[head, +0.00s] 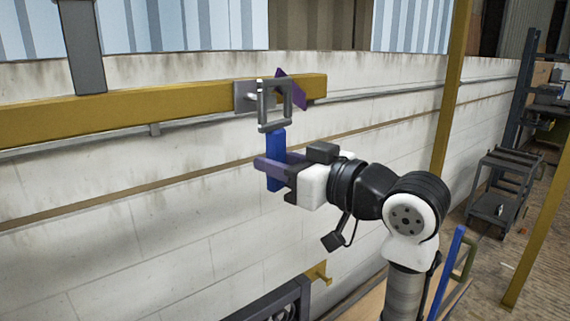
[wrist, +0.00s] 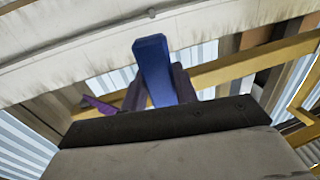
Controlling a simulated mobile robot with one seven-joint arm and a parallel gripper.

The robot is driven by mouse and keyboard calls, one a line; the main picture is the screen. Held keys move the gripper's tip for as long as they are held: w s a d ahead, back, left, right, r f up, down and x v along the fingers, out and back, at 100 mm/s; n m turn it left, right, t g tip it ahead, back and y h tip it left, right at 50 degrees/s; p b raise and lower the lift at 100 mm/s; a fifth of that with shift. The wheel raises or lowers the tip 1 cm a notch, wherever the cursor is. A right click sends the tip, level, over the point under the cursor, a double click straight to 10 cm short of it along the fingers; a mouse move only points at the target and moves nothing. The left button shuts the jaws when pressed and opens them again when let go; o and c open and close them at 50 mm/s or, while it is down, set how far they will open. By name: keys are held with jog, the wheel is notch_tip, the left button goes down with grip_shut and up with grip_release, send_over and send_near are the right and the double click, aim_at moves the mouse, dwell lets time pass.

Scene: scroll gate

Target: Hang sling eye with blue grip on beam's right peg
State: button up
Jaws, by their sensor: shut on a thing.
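My gripper (head: 270,164) has purple fingers shut on the blue grip (head: 276,143), which stands roughly upright. A grey rectangular sling eye (head: 275,126) sits on top of the grip, in front of the right end of the yellow beam (head: 170,101). A grey plate with a short pale peg (head: 252,97) is on the beam just left of the eye. The peg's end is close to the eye's left bar; I cannot tell whether it passes through the opening. In the wrist view the blue grip (wrist: 153,70) stands between the fingers, and the eye is hidden.
A purple piece (head: 299,96) shows behind the eye at the beam's end. A grey post (head: 82,50) meets the beam at the left. Another blue bar (head: 446,272) with a green loop (head: 467,255) is at the lower right. A yellow upright (head: 450,90) stands right of my arm.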

jog(key=shift+w+d+x, duration=0.1)
jog(key=shift+w+x, duration=0.05)
jog(key=shift+x, duration=0.65)
jog(key=shift+w+d+x, duration=0.1)
jog(key=shift+d+x, duration=0.05)
jog(key=shift+x, duration=0.7)
jog(key=shift+w+a+f+b, duration=0.4)
jog(key=shift+w+a+f, duration=0.2)
jog(key=shift+w, duration=0.2)
jog(key=o, duration=1.4)
jog(key=shift+f, duration=0.1)
